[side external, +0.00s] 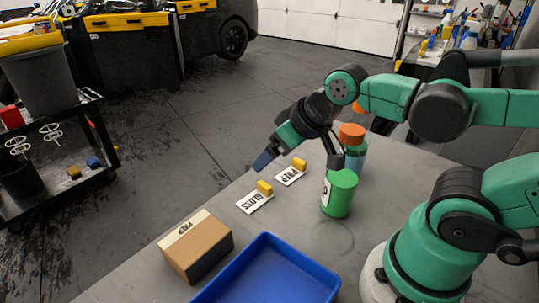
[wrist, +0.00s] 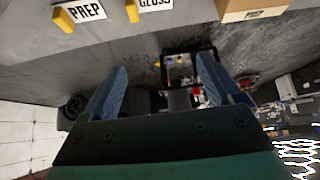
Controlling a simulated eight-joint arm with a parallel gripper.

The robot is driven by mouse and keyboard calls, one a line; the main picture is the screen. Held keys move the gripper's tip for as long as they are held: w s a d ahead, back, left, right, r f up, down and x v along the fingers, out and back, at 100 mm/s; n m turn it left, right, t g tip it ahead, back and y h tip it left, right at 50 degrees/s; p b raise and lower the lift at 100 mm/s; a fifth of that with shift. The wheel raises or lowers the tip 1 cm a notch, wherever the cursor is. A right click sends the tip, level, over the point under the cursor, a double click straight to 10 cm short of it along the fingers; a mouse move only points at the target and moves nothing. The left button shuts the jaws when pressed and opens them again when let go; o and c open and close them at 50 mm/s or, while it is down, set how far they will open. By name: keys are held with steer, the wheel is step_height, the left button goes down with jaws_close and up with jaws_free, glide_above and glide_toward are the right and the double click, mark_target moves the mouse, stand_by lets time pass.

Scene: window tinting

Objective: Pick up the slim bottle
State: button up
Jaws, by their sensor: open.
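Two bottles stand on the grey table right of my gripper in the side external view. One is a green bottle (side external: 340,193) with a white label and a thin dark part above it. Just behind it stands a blue-teal bottle (side external: 357,161) with an orange cap, partly hidden by the green one and my arm. I cannot tell for sure which is the slim bottle. My gripper (side external: 264,160) is open and empty, above the table's far edge, left of both bottles. In the wrist view its blue fingers (wrist: 163,64) are spread apart; neither bottle shows there.
PREP (side external: 290,176) and GLOSS (side external: 254,202) cards with yellow blocks lie on the table (side external: 130,280). A cardboard box (side external: 196,250) and a blue tray (side external: 270,275) are near the front. A black cart (side external: 62,195) stands beyond the table at left.

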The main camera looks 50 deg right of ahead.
stand_by(0.3)
steer(key=shift+o, duration=0.4)
